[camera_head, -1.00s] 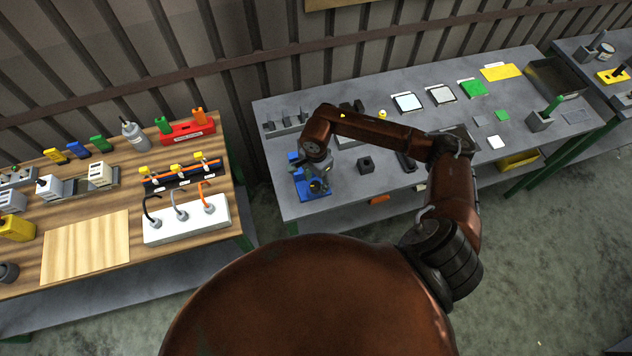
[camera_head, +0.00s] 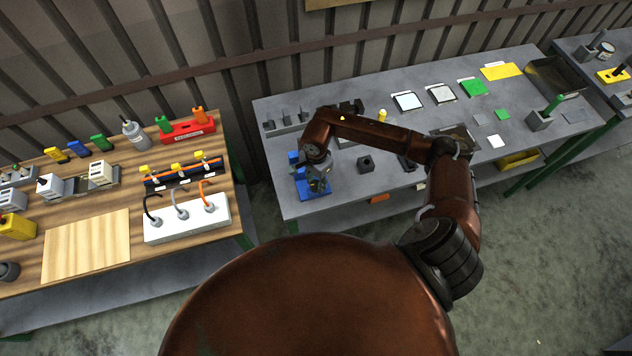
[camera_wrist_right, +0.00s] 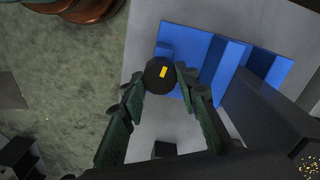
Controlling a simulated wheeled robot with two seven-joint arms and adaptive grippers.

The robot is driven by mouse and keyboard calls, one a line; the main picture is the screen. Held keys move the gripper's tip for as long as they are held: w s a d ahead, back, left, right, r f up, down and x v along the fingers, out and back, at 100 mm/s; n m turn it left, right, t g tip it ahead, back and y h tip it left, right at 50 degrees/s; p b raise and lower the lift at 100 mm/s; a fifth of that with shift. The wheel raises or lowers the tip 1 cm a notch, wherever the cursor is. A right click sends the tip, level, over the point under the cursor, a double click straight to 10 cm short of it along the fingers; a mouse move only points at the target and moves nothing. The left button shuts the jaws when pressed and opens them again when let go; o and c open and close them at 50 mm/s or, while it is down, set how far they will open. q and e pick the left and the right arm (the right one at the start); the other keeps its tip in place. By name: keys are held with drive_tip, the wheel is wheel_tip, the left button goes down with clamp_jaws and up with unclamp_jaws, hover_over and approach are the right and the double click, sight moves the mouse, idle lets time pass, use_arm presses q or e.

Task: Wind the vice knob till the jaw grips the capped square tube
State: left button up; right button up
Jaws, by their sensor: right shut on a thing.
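The blue vice (camera_head: 314,194) stands at the left front corner of the grey table, partly covered by my right gripper (camera_head: 319,184). In the right wrist view the vice (camera_wrist_right: 203,45) shows its blue base and upright jaw blocks. Its round black knob (camera_wrist_right: 157,85) carries a yellow mark (camera_wrist_right: 163,72). My right gripper (camera_wrist_right: 160,79) is shut on the knob, with a fingertip on either side. I cannot make out the capped square tube in the jaws; my gripper and wrist cover part of the vice. My left gripper is not in view.
A dark square block (camera_head: 366,164) with a hole stands right of the vice. A grey rack (camera_head: 287,123) stands behind. Coloured plates, including a green one (camera_head: 474,88), lie farther right. A wooden table (camera_head: 85,245) with several fixtures is at the left, across a gap.

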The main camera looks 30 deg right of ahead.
sight(316, 184)
drive_tip(key=shift+m+b, duration=0.4)
drive_tip(key=shift+b, duration=0.35)
drive_tip(key=shift+c, duration=0.4)
drive_tip(key=o, duration=1.1)
drive_tip(key=shift+o, duration=0.2)
drive_tip(key=shift+r, duration=0.1)
wheel_tip(316, 184, up, 12)
